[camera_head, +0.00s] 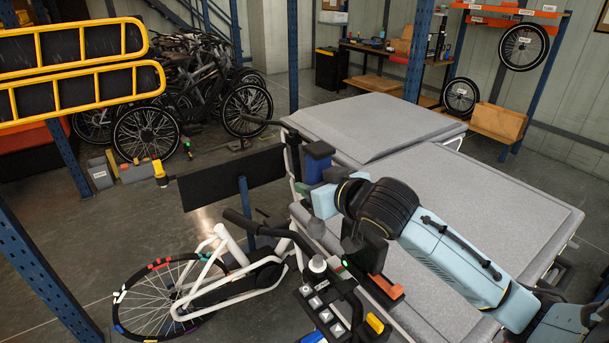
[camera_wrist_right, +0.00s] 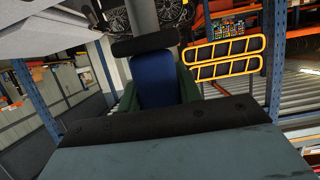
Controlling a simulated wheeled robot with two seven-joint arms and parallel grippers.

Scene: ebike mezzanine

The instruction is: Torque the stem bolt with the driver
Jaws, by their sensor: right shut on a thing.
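My right gripper (camera_head: 322,186) is over the near left edge of the grey-topped bench, shut on a dark blue block-like part (camera_head: 318,160). In the right wrist view the held blue thing (camera_wrist_right: 153,80) sits between dark green sides, with a black band and a grey shaft beyond it; it looks like the driver, though its tip cannot be made out. The white e-bike (camera_head: 232,282) stands at the lower middle, its black handlebar (camera_head: 268,229) below and left of the gripper, apart from it. The stem bolt is too small to tell. My left gripper is not in view.
The grey bench (camera_head: 490,205) fills the right side. A black panel (camera_head: 222,181) on a blue post stands behind the bike. A dark tray with several pale pieces (camera_head: 322,302) is at the lower middle. Parked bikes (camera_head: 195,95) stand at the back left.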

